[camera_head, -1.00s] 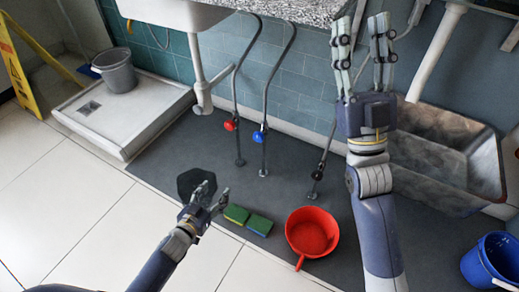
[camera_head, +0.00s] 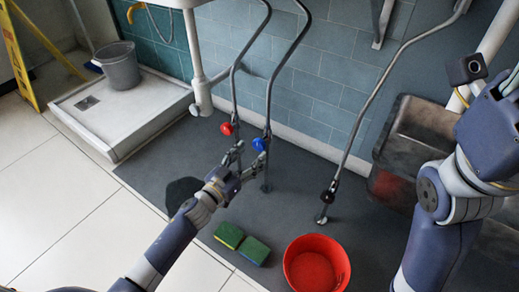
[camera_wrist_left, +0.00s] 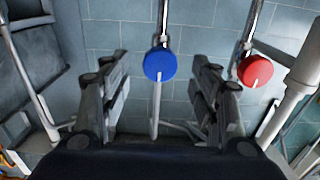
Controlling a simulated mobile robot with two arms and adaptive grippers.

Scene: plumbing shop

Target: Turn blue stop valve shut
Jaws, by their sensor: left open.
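The blue stop valve (camera_head: 259,144) has a round blue knob on a grey pipe along the tiled wall. In the left wrist view the blue knob (camera_wrist_left: 160,65) faces the camera, with a white line on its lower half. My left gripper (camera_head: 248,157) is open and empty just in front of the valve. In the left wrist view its fingers (camera_wrist_left: 161,88) stand on either side of the blue knob, apart from it. My right gripper (camera_head: 508,84) is at the right edge, largely cut off, so its jaws cannot be judged.
A red valve (camera_head: 227,129) stands close to the left of the blue one; it also shows in the left wrist view (camera_wrist_left: 255,71). A black-handled valve (camera_head: 328,196), red bucket (camera_head: 316,264) and sponges (camera_head: 242,242) are nearby. A grey trough (camera_head: 420,125) is at right.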

